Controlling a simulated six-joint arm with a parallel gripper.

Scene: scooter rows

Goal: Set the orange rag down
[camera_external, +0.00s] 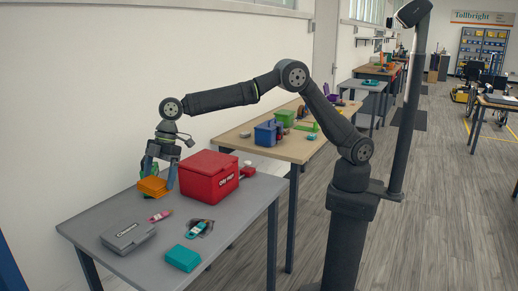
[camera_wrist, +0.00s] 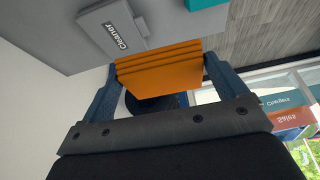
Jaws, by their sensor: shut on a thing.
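The orange rag (camera_external: 153,187) is a folded, layered block. It sits between the fingers of my gripper (camera_external: 160,179), at the back left of the grey table (camera_external: 90,219). In the wrist view the rag (camera_wrist: 158,68) spans the gap between the two blue fingers of my gripper (camera_wrist: 160,78), which are shut on it. I cannot tell whether its underside touches the table.
A red box (camera_external: 209,177) stands right of the rag, with a green thing partly hidden behind the rag. A grey Cleaner case (camera_external: 128,236), a pink item (camera_external: 159,216), a teal block (camera_external: 183,258) and a teal tool (camera_external: 197,229) lie nearer the front.

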